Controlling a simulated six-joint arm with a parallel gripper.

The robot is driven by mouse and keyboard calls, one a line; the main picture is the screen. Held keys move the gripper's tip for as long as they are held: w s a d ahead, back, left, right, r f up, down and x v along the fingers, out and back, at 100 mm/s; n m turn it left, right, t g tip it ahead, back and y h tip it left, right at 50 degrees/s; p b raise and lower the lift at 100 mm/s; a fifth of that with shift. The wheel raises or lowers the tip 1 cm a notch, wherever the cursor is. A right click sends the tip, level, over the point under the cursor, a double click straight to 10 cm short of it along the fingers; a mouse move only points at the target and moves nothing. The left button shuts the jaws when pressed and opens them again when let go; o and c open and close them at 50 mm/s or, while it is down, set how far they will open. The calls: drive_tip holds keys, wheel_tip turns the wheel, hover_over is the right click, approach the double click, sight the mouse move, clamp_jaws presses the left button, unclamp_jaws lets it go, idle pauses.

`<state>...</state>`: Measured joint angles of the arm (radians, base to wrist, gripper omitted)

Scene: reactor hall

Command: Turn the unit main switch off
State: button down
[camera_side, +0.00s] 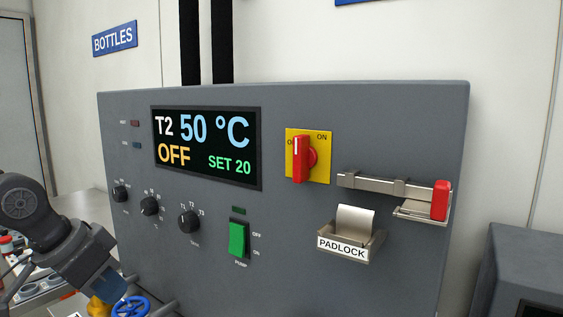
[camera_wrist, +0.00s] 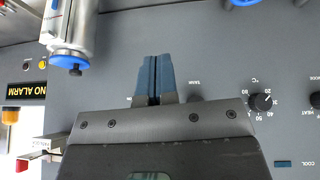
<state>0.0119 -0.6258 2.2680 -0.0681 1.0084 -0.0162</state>
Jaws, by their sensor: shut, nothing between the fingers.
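The unit main switch is a red handle (camera_side: 302,158) on a yellow plate (camera_side: 321,158), set in the upper right of the grey panel in the side view. Its handle stands about upright. The plate reads ON at the right, and the label at the left is partly covered by the handle. My gripper (camera_side: 113,290) is at the lower left of the side view, well away from the switch. In the wrist view its blue fingers (camera_wrist: 152,78) are together and empty in front of a grey panel with knobs. The main switch cannot be made out in the wrist view.
The display (camera_side: 207,145) reads T2 50 °C, OFF, SET 20. A sliding bar with a red end (camera_side: 440,200) and a padlock holder (camera_side: 345,248) lie below right of the switch. A green pump switch (camera_side: 238,239) and several knobs are lower left. A blue handwheel (camera_side: 131,306) is near my gripper.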

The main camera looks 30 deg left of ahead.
sight(301, 159)
drive_tip(key=w+d+r+m+g+h, duration=0.1)
drive_tip(key=w+d+r+h, duration=0.4)
drive_tip(key=r, duration=0.8)
drive_tip(key=w+d+r+m, duration=0.1)
drive_tip(key=w+d+r, duration=0.3)
drive_tip(key=w+r, duration=0.6)
drive_tip(key=x, duration=0.2)
drive_tip(key=s+x, duration=0.1)
drive_tip(key=x, duration=0.2)
drive_tip(key=d+x, duration=0.1)
drive_tip(key=x, duration=0.1)
drive_tip(key=shift+s+d+f, duration=0.15)
drive_tip(key=shift+f, duration=0.05)
drive_tip(key=shift+d+r, duration=0.1)
drive_tip(key=shift+d, duration=1.85)
